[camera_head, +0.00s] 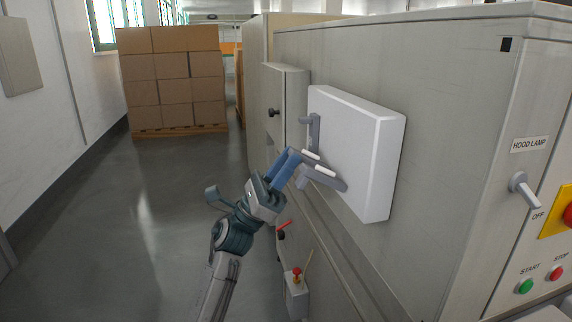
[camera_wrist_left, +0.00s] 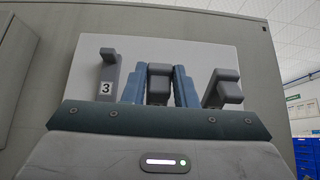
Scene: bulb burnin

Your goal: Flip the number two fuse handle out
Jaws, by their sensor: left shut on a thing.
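A white fuse box (camera_head: 358,140) sticks out from the grey cabinet side, with a row of grey handles on its face. My left gripper (camera_head: 290,163) is at the box face. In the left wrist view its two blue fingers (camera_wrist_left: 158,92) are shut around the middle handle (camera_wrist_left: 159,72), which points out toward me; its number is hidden. The far handle (camera_head: 311,128), marked 3 in the left wrist view (camera_wrist_left: 108,75), stands up along the face. The near handle (camera_head: 325,178) sticks outward and also shows at the right in the left wrist view (camera_wrist_left: 224,88). My right gripper is not in view.
A small grey box (camera_head: 285,100) with a dark knob is on the cabinet beyond the fuse box. A post with a red button (camera_head: 297,274) stands below my gripper. A lamp switch (camera_head: 522,188) is at right. The floor at left is clear up to stacked cartons (camera_head: 175,80).

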